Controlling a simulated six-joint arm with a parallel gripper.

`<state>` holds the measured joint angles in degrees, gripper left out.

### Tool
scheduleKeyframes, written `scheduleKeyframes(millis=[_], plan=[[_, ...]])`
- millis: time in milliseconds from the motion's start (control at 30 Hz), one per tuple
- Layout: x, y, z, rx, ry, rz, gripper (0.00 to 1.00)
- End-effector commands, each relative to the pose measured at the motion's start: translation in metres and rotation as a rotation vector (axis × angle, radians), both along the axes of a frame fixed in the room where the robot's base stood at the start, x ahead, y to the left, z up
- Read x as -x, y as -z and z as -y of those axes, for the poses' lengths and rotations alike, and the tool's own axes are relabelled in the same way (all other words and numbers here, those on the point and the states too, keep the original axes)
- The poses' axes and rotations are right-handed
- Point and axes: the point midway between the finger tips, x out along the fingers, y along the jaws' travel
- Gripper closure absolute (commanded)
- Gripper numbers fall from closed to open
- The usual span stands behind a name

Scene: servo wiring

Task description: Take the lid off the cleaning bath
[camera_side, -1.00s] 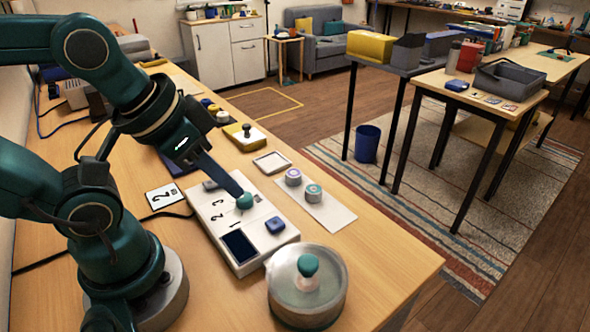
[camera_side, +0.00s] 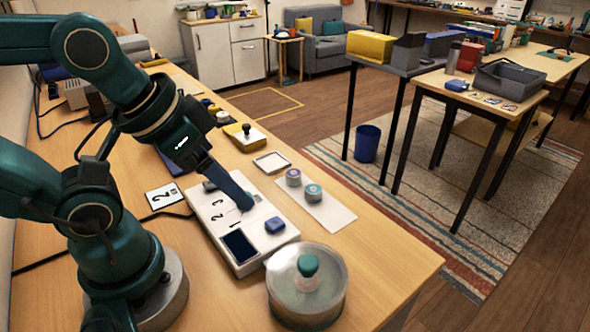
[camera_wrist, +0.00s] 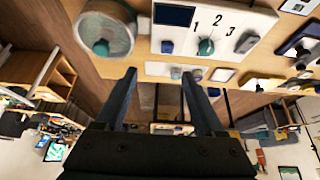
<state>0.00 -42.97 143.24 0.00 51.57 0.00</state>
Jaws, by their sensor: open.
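The cleaning bath (camera_side: 283,301) is a round metal tub at the front of the bench in the side view, with its pale translucent lid (camera_side: 322,270) on top. A teal knob (camera_side: 307,265) stands up from the lid's middle. The bath also shows at the upper left of the wrist view (camera_wrist: 122,32). My gripper (camera_side: 243,204) is over the white numbered panel, behind and left of the bath, and apart from the lid. In the wrist view my gripper (camera_wrist: 160,80) has two dark fingers spread with nothing between them.
The white panel (camera_side: 247,267) has a dark screen, numbers and a blue knob (camera_side: 275,225); the wrist view shows its teal knob (camera_wrist: 205,47). Bare bench (camera_side: 392,262) lies right of the bath.

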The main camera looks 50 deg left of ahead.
Motion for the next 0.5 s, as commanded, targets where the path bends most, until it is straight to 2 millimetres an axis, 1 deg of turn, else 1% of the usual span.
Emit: scheduleKeyframes(millis=[167,267,367,467,500], plan=[[0.0,0.0,0.0,-0.009,0.017,0.0,0.29],[0.001,0.0,0.0,-0.053,0.099,-0.007,0.29],[-0.002,-0.008,0.0,-0.143,0.266,0.0,0.29],[-0.009,-0.016,0.004,-0.255,0.514,-0.024,0.29],[-0.013,-0.018,0.007,-0.298,0.625,-0.037,0.29]])
